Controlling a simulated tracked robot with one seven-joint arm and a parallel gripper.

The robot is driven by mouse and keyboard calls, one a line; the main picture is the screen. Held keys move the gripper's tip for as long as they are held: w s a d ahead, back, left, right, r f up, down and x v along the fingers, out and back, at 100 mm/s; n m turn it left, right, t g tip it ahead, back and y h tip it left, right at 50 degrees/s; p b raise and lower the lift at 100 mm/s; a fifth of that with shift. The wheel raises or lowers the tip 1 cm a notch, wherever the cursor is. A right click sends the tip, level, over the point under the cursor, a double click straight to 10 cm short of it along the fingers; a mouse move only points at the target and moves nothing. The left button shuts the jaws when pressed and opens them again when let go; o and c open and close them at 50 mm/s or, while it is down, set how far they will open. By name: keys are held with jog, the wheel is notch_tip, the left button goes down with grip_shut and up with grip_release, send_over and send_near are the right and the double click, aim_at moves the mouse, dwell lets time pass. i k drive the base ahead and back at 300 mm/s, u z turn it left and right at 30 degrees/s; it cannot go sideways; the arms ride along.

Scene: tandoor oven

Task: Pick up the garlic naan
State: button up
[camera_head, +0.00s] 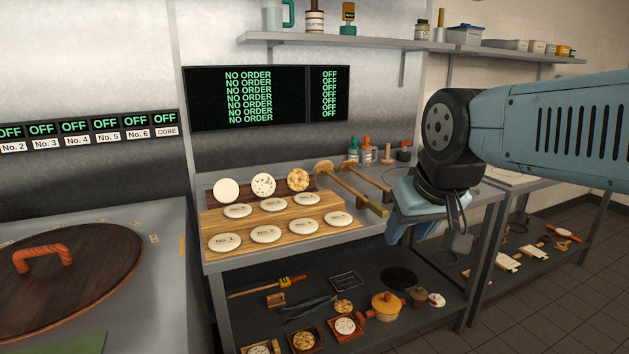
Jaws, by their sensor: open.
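Three round breads lean in a row at the back of the wooden board: a plain white one (226,190), a white one with dark green specks (264,184) and a golden, chunky-topped one (298,180). No label shows which is the garlic naan; the specked one or the golden one could be it. My gripper (412,236) is open and hangs over the right part of the table, to the right of the breads and apart from them. Its fingers point down and are partly hidden by its own body.
Several numbered pale dough discs (265,234) lie on the wooden board (318,234). Long wooden-handled tools (350,188) lie between the breads and my gripper. A round wooden lid (70,268) is at the left. A wall shelf (390,42) runs above, and a lower shelf holds pots and trays.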

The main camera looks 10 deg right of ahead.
aim_at(297, 180)
jog(key=z, duration=0.15)
jog(key=k, duration=0.55)
jog(key=z, duration=0.2)
jog(key=i, duration=2.1)
jog(key=u, duration=0.25)
